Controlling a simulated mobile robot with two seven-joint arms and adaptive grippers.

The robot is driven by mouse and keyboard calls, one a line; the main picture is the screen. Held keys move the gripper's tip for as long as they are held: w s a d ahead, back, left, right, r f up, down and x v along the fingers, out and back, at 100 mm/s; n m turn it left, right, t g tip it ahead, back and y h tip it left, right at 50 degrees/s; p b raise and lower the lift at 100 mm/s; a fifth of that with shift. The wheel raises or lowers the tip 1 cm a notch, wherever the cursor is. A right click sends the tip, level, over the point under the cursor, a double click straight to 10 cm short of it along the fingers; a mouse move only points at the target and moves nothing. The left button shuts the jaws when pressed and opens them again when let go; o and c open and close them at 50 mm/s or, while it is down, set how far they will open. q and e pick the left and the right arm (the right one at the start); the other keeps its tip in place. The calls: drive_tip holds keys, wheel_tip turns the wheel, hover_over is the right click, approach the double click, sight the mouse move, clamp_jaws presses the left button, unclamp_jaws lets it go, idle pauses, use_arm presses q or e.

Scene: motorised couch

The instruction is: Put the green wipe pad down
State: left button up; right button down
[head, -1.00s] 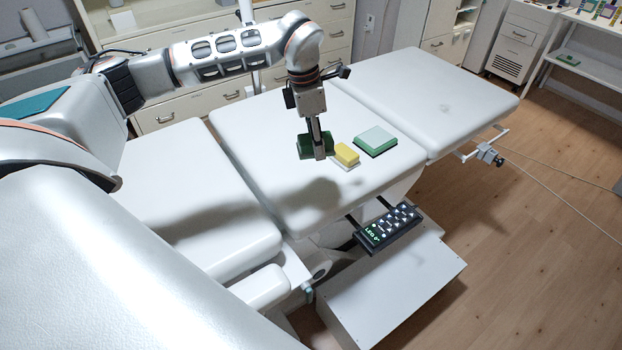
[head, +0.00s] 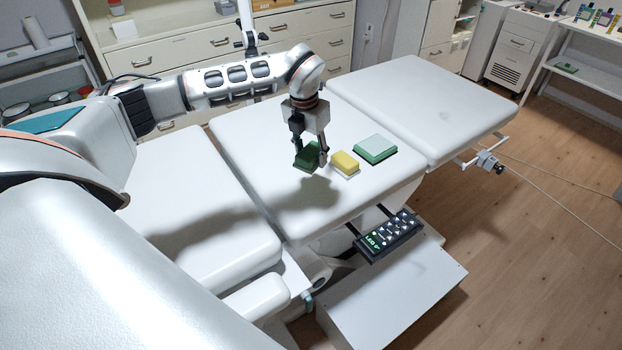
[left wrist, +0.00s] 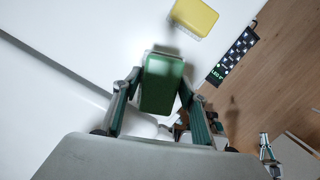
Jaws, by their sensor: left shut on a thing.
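The green wipe pad (head: 307,156) is a dark green block, held by my left gripper (head: 310,160) over the middle section of the white couch (head: 250,130). In the left wrist view the green pad (left wrist: 162,82) sits between the two fingers of my left gripper (left wrist: 155,100), which are shut on it. Whether its underside touches the couch I cannot tell; a shadow lies on the couch in front of it. My right gripper is not seen in the head view.
A yellow pad (head: 345,162) lies just right of the held pad. A green box with a pale top (head: 375,148) lies beyond it. A black hand control (head: 388,236) sits at the couch's near edge. The couch surface left of the gripper is clear.

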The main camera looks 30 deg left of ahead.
sight(308, 153)
use_arm(q)
wheel_tip(308, 153, down, 9)
drive_tip(key=shift+f, duration=0.2)
idle(0.3)
drive_tip(key=shift+f, duration=0.15)
drive_tip(key=o, duration=1.1)
drive_tip(key=shift+c, duration=0.2)
drive_tip(key=r, duration=0.4)
drive_tip(key=s+r, duration=0.1)
drive_tip(key=r, duration=0.7)
drive_tip(key=shift+s+r, duration=0.1)
drive_tip(key=shift+s, duration=0.3)
